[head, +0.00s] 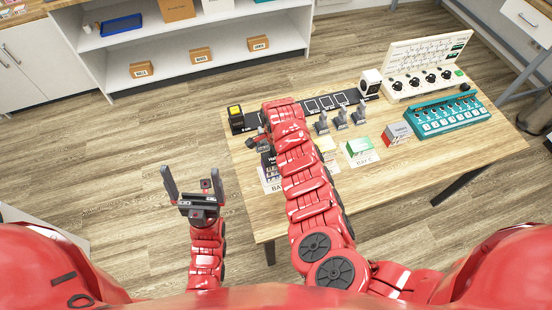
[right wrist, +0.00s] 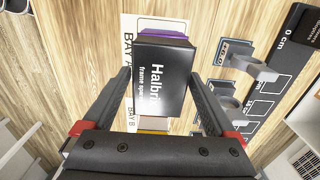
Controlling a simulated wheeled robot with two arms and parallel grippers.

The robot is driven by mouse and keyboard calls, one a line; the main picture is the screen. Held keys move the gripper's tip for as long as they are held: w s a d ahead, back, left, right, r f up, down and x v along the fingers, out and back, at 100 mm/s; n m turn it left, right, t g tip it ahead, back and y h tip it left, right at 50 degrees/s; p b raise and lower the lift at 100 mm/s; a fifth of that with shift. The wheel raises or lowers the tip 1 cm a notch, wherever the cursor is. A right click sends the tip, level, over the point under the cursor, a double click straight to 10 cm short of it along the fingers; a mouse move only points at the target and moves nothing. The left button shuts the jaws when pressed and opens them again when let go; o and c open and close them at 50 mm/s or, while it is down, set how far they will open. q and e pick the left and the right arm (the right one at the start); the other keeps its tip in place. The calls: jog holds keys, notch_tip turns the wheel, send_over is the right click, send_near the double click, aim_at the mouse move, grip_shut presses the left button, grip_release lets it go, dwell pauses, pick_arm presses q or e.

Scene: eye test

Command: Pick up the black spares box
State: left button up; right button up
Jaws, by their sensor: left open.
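The black spares box (right wrist: 163,76) shows in the right wrist view, with white lettering that starts "Halbri" and "frame spares". My right gripper (right wrist: 159,78) is open, its two fingers on either side of the box. The gaps are narrow, and I cannot tell whether a finger touches it. In the head view my right arm hides most of this gripper and of the box. My left gripper (head: 194,188) is open and empty, over the floor left of the table.
The wooden table (head: 420,180) also holds grey clamp-like pieces (head: 341,118), a green-and-white box (head: 361,147), a grey-and-red box (head: 397,132) and a teal rack (head: 446,115). The table's front right is clear.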

jog(key=c, duration=1.2)
jog(key=shift+o, duration=0.2)
jog(key=shift+r, duration=0.1)
